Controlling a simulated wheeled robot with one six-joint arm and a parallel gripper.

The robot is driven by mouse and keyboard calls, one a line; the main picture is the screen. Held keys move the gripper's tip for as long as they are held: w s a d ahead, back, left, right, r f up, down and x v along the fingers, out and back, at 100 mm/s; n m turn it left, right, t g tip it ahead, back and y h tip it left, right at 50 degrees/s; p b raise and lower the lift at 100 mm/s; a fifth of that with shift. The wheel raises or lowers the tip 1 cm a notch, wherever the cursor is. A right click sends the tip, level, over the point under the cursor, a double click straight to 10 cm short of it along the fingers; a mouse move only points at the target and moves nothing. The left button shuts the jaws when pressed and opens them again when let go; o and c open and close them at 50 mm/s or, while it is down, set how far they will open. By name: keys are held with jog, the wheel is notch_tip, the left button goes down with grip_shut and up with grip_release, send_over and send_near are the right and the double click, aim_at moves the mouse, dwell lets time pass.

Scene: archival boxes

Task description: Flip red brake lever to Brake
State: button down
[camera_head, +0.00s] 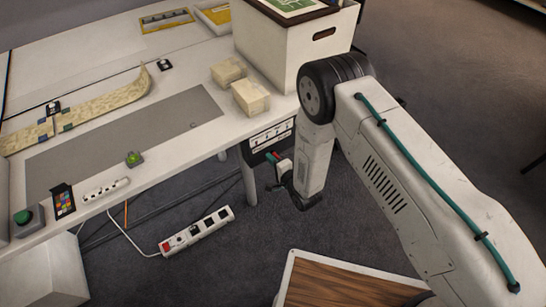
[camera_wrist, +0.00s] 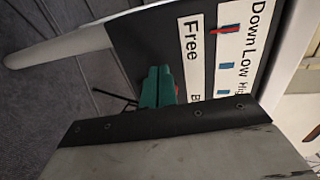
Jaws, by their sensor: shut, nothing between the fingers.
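A dark control panel (camera_wrist: 205,75) with white label strips shows in the wrist view. One strip reads "Down Low" and a partly cut "High"; the other reads "Free" and a word starting with "B" that is mostly hidden. My gripper (camera_wrist: 158,72) has green fingers, shut and empty, in front of the panel near "Free". A sliver of red (camera_wrist: 181,92) shows just right of the fingers, probably the red brake lever; its position and any contact cannot be told. In the head view the panel (camera_head: 270,134) is under the table edge, with my gripper beside it.
The white table (camera_head: 110,60) carries a white box (camera_head: 290,45), two small cartons (camera_head: 250,97) and a green button (camera_head: 23,216). A power strip (camera_head: 197,231) lies on the floor below. A wood-topped surface (camera_head: 340,285) stands at the front.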

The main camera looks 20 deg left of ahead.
jog(key=f+v, duration=0.1)
jog(key=v, duration=0.6)
jog(key=shift+w+d, duration=0.25)
jog(key=shift+d, duration=0.05)
dwell(0.4)
jog(key=shift+f, duration=0.15)
dwell(0.5)
